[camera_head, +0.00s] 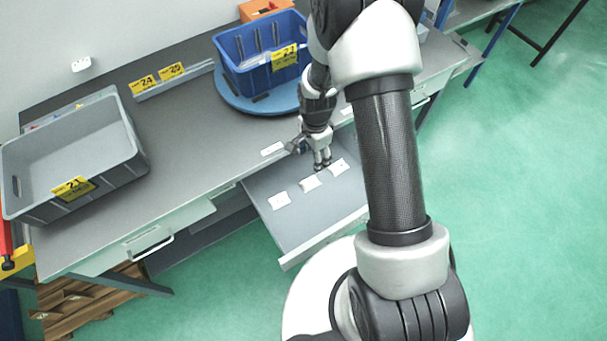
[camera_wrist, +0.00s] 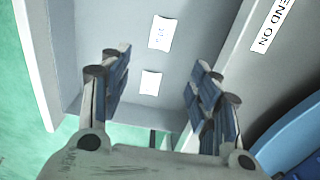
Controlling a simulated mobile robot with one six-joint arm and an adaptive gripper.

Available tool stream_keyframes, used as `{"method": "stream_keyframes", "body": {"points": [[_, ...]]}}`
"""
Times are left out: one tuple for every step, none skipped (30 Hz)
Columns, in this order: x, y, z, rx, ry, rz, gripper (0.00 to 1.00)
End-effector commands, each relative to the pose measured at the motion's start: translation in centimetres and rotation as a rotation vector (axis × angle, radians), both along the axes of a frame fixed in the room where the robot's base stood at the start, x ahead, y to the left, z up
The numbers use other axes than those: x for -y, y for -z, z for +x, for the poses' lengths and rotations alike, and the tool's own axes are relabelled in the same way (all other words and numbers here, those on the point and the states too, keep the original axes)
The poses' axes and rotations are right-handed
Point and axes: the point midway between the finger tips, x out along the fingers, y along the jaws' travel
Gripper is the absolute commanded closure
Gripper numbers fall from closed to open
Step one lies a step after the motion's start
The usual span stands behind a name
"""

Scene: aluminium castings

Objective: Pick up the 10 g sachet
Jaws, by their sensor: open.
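Three white sachets lie flat in the open drawer: a left one (camera_head: 281,200), a middle one (camera_head: 310,184) and a right one (camera_head: 338,167). Their print is too small to read, so I cannot tell which is the 10 g one. My gripper (camera_head: 321,164) points down over the drawer, close to the middle and right sachets. In the wrist view my gripper (camera_wrist: 160,72) is open and empty. A smaller white sachet (camera_wrist: 151,83) shows between its fingers, and a larger printed one (camera_wrist: 161,33) lies beyond. The third sachet is not visible there.
The drawer (camera_head: 295,230) has raised walls around the sachets. A grey bin (camera_head: 130,170) stands on the bench at left. A blue crate (camera_head: 240,75) sits on a blue round plate (camera_head: 240,100) behind my gripper. A white label (camera_head: 272,149) lies near the bench edge.

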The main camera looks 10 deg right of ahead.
Motion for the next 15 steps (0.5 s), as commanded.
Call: {"method": "stream_keyframes", "body": {"points": [[0.0,1.3,-0.2,-0.005,0.0,0.0,0.43],[0.0,2.0,-0.2,-0.005,-0.001,0.0,0.43],[0.0,2.9,-0.1,-0.004,-0.001,0.001,0.43],[0.0,3.6,-0.1,-0.004,-0.001,0.001,0.43],[0.0,4.3,-0.2,-0.006,-0.001,0.0,0.43],[0.0,5.1,-0.1,-0.004,-0.002,0.0,0.43],[0.0,5.8,-0.2,-0.005,-0.002,0.0,0.43],[-0.1,6.5,-0.1,-0.005,-0.002,0.0,0.43],[-0.1,7.3,-0.1,-0.004,-0.002,0.0,0.43],[-0.1,7.9,-0.1,-0.003,-0.002,0.0,0.43],[-0.1,8.4,-0.1,-0.004,-0.002,0.0,0.43],[-0.1,9.1,-0.2,-0.004,-0.003,0.0,0.43],[-0.1,9.5,-0.1,-0.003,-0.003,0.0,0.43],[-0.1,9.9,-0.1,-0.002,-0.003,0.0,0.43],[-0.1,10.3,0.0,-0.002,-0.003,0.0,0.43]]}}
